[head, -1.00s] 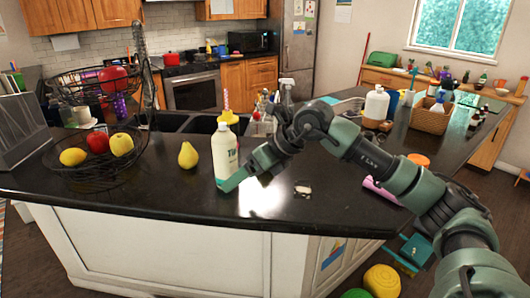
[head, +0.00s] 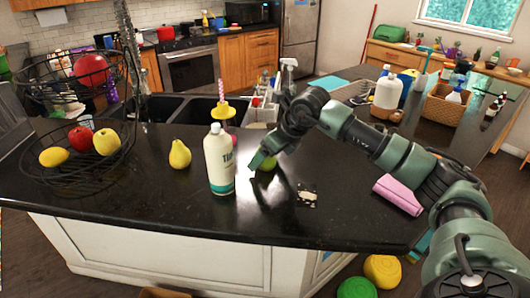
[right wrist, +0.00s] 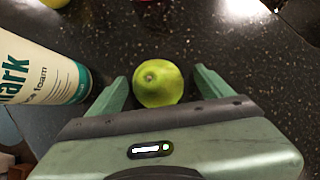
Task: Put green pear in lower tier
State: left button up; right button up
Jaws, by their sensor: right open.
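A green pear (right wrist: 158,83) sits on the dark counter between the open fingers of my right gripper (right wrist: 158,88) in the right wrist view. In the head view only part of the green pear (head: 267,164) shows behind my right gripper (head: 262,161), right of the white bottle. The lower tier (head: 72,181) of a black wire basket stands at the left of the counter, holding a lemon (head: 54,157), a red apple (head: 80,138) and a yellow apple (head: 106,142). My left gripper is not in view.
The white bottle (head: 219,165) stands close left of my right gripper. A yellow pear (head: 180,154) stands between it and the basket. The upper tier (head: 65,95) overhangs the lower one and holds a red fruit (head: 91,70). The sink (head: 170,107) lies behind.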

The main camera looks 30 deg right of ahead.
jog(key=shift+w+a+f, duration=0.1)
jog(key=shift+a+f, duration=0.1)
jog(key=shift+f, duration=0.2)
jog(key=c, duration=1.5)
jog(key=shift+c, duration=0.2)
jog(key=shift+r, duration=0.15)
notch_tip(320, 180, up, 20)
jog(key=b, duration=0.3)
jog(key=shift+f, duration=0.2)
